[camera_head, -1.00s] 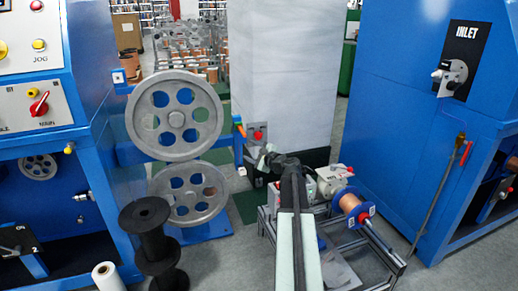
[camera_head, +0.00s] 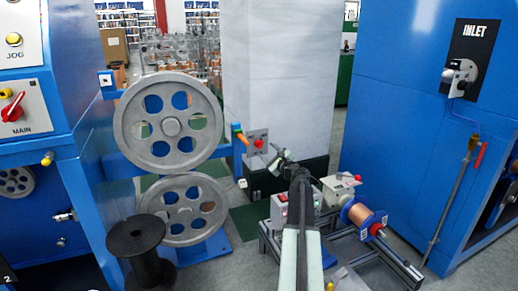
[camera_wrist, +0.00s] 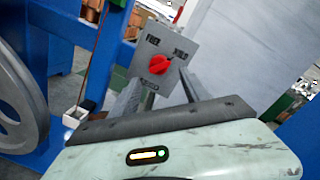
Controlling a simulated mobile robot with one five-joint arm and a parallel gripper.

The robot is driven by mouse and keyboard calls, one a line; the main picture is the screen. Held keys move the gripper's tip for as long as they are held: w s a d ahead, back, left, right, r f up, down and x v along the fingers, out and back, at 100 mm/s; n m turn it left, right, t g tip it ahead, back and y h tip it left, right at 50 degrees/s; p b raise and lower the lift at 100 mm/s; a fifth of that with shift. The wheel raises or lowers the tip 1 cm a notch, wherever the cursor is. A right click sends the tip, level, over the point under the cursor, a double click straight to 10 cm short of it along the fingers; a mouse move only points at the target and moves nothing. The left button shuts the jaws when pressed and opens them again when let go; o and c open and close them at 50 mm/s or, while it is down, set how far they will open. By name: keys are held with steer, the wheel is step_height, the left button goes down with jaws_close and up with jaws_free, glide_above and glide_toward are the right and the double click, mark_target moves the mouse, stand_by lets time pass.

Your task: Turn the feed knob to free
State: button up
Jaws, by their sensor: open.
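The feed knob (camera_wrist: 158,65) is red and sits on a grey plate (camera_wrist: 152,82) lettered FREE at upper left and HOLD at upper right in the wrist view. Which label its pointer faces is too small to tell. In the head view the knob (camera_head: 259,143) is on a small plate in front of the white column. My gripper (camera_wrist: 165,79) is open and empty, its two grey fingers reaching toward the plate with the knob beyond and between their tips. In the head view my gripper (camera_head: 273,157) is just right of and below the knob; contact is not visible.
Two large grey pulleys (camera_head: 168,122) stand left of the knob; the upper one's rim shows at left in the wrist view. An orange-tipped lever (camera_head: 239,133) is beside the plate. A cart with a copper spool (camera_head: 364,218) stands at right. A black spool (camera_head: 137,245) is at lower left.

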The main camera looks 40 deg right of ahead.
mark_target(261, 147)
steer(key=x, duration=0.6)
steer(key=shift+a, duration=0.1)
steer(key=shift+c, duration=0.3)
